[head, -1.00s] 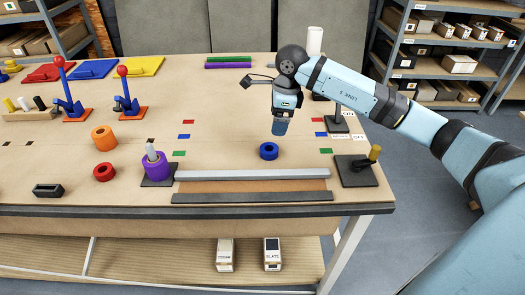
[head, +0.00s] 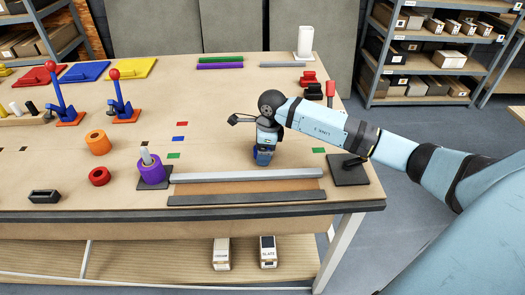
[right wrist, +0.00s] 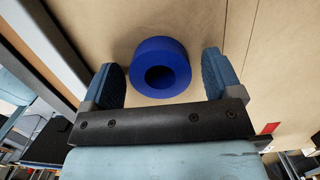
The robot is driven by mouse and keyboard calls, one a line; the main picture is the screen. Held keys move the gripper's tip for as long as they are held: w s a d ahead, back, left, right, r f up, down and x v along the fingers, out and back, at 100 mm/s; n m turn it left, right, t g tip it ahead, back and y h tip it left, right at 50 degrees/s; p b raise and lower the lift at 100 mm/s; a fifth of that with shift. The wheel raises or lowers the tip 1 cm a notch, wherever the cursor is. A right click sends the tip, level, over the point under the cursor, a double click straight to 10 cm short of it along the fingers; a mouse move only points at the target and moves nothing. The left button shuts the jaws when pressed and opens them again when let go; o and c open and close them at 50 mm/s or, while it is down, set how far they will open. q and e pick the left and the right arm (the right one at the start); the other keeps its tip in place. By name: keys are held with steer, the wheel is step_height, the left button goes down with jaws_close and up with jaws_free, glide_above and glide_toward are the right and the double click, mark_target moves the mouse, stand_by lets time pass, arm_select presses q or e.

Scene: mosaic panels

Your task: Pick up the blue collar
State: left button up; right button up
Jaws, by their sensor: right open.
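The blue collar (right wrist: 152,52), a thick ring with a central hole, lies on the wooden table. In the right wrist view it sits between the two blue fingers of my right gripper (head: 263,154), with a gap on each side. My right gripper is open and points down at the collar. In the head view the gripper hides most of the collar. My left gripper is not in view.
A grey rail (head: 245,175) lies just in front of the collar. A purple collar (head: 152,172) sits on a post to the left. Orange (head: 90,143) and red (head: 92,177) collars lie farther left. A dark plate (head: 346,178) is at the right edge.

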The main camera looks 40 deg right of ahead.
steer(key=c, duration=1.2)
steer(key=shift+c, duration=0.2)
steer(key=shift+r, duration=0.1)
step_height(320, 180, up, 27)
steer(key=p, duration=0.2)
